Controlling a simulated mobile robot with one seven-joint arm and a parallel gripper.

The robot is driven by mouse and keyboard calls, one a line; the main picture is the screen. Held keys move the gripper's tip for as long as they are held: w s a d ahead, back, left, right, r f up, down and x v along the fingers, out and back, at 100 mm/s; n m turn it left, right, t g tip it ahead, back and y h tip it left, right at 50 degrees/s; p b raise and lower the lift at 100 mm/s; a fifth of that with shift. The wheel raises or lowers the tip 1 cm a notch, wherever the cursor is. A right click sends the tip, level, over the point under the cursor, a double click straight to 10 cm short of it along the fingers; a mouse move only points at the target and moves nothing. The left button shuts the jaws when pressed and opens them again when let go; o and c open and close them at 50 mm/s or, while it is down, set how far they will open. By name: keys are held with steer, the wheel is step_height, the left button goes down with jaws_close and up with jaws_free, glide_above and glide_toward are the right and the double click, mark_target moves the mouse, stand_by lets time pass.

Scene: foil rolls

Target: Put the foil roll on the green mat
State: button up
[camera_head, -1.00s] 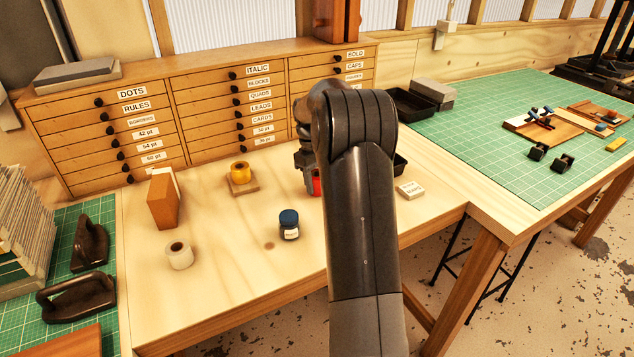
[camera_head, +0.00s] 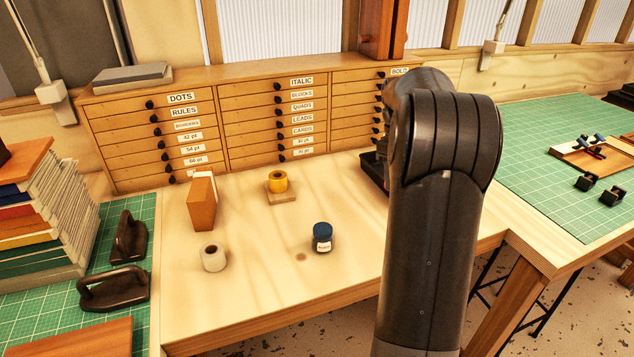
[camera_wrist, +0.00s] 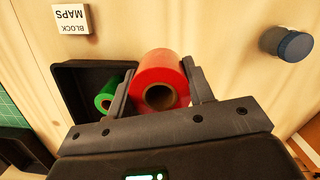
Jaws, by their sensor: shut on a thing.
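A red foil roll (camera_wrist: 160,66) shows in the wrist view, its cardboard core facing the camera. My gripper (camera_wrist: 158,78) is shut on it, with one finger on each side. The underside of the red roll is hidden, so I cannot tell its height above the bench. In the head view my gripper (camera_head: 374,170) is mostly behind my arm, and the red roll is hidden. A green mat (camera_head: 540,130) lies on the right-hand table. Another green mat (camera_head: 62,318) lies at the left.
A black tray (camera_wrist: 68,80) holding a green roll (camera_wrist: 106,98) is beside the red roll. On the bench stand a yellow roll (camera_head: 278,181) on a block, a blue-lidded jar (camera_head: 322,238), a white roll (camera_head: 213,258) and a brown block (camera_head: 202,205). Books and black iron handles crowd the left mat.

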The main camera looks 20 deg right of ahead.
steer(key=w+a+n, duration=0.2)
steer(key=a+n, duration=0.1)
steer(key=a, duration=1.3)
steer(key=w+a+n+t+h, duration=0.1)
steer(key=w+a+n, duration=0.2)
steer(key=a, duration=1.3)
steer(key=w+a+n, duration=0.2)
steer(key=a+n, duration=0.1)
steer(key=a, duration=1.3)
steer(key=s+a+n+t+y, duration=0.1)
steer(key=s+a+n, duration=0.3)
steer(key=a+n, duration=0.65)
steer(key=s+a+n+t, duration=0.1)
steer(key=s+a+n, duration=0.3)
steer(key=a+n, duration=0.7)
steer(key=s+a+n+y, duration=0.1)
steer(key=s+a+n, duration=0.4)
steer(key=a, duration=1.1)
steer(key=shift+n, duration=0.75)
steer(key=f, duration=0.7)
steer(key=w+f, duration=0.1)
steer(key=f, duration=0.2)
steer(key=shift+f, duration=0.2)
